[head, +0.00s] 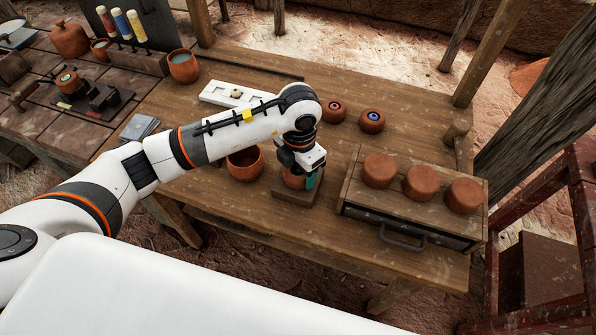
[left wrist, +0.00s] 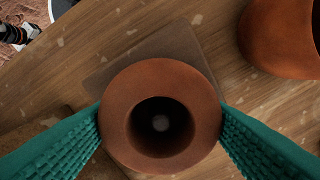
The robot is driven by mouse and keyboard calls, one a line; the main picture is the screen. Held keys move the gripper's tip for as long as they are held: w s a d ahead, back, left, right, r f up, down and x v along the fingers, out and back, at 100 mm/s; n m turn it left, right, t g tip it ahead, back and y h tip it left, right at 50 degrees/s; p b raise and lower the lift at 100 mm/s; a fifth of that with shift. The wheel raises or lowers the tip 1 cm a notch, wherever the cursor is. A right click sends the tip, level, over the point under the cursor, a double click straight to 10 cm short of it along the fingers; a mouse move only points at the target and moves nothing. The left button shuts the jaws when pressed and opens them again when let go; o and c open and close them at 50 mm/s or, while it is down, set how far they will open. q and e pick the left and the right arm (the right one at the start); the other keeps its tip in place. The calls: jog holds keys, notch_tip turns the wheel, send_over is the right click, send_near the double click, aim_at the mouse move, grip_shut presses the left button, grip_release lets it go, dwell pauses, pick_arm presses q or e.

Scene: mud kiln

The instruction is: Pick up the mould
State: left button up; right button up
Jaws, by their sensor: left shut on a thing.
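The mould appears to be a round terracotta piece with a deep round hole in its top. It shows in the left wrist view (left wrist: 160,115) between the teal fingers, and in the head view (head: 292,180) partly hidden by my gripper. My left gripper (head: 304,179) points down and is shut on the mould, one finger on each side. The mould is over a small square wooden board (head: 297,197); I cannot tell whether it touches the board. My right gripper is not in view.
A terracotta bowl (head: 245,164) stands close to the left of the mould. To the right, a wooden drawer box (head: 410,213) bears three round clay pieces. Two small clay pieces (head: 372,121) and a white tray (head: 213,94) lie farther back. Bare tabletop (head: 225,212) shows at the front left.

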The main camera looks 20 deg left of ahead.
pick_arm(q)
jog(key=shift+r, duration=0.15)
notch_tip(320, 180, up, 9)
jog(key=shift+r+b, duration=0.2)
jog(key=shift+b, duration=0.45)
jog(key=shift+r+p, duration=1.3)
jog(key=shift+r, duration=1.15)
